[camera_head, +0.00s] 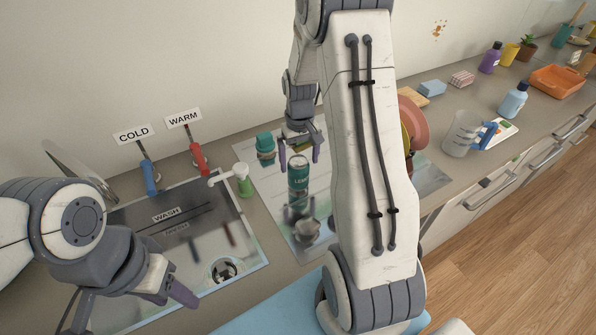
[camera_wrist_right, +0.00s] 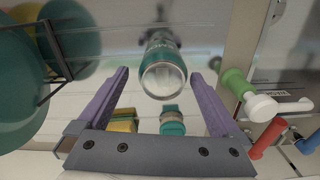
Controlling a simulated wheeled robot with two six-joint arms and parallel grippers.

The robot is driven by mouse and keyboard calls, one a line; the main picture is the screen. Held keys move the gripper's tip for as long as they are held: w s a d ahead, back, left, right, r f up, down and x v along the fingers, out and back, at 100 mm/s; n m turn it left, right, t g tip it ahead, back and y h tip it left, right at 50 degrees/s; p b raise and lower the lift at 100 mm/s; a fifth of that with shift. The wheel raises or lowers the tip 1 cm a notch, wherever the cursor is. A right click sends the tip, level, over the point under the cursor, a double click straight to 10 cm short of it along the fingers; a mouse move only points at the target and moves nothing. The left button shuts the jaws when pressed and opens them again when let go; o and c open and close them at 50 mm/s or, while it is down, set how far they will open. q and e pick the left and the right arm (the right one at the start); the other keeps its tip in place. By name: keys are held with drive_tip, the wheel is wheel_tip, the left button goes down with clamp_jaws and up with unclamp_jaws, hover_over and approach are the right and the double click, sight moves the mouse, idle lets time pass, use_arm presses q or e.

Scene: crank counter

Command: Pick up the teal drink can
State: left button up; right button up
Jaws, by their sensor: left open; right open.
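The teal drink can (camera_head: 298,180) stands upright on the grey drying mat right of the sink. In the right wrist view the can (camera_wrist_right: 163,58) shows from its silver top, between and just beyond the fingertips. My right gripper (camera_head: 300,154) is open, with its purple fingers pointing down at the can's top, one to each side. In its wrist view this gripper (camera_wrist_right: 158,74) is empty; I cannot tell whether it touches the can. My left gripper (camera_head: 170,294) is open and empty over the front of the sink.
A teal-lidded jar (camera_head: 265,146) stands close behind the can, and a yellow-green sponge (camera_wrist_right: 124,121) is beside it. Plates (camera_head: 412,122) stand in a rack to the right. A green-and-white tap (camera_head: 241,178) and the sink (camera_head: 215,228) are left. My right arm hides part of the counter.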

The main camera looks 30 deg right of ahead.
drive_tip(key=shift+a+f+p, duration=0.1)
drive_tip(key=shift+f+p, duration=0.25)
drive_tip(key=shift+f, duration=0.25)
wheel_tip(320, 180, down, 4)
drive_tip(key=shift+a+r+p, duration=0.1)
drive_tip(key=shift+r+p, duration=0.15)
drive_tip(key=shift+p, duration=0.35)
drive_tip(key=shift+f, duration=0.45)
drive_tip(key=c, duration=1.2)
drive_tip(key=shift+w+r, duration=0.1)
drive_tip(key=shift+c, duration=0.2)
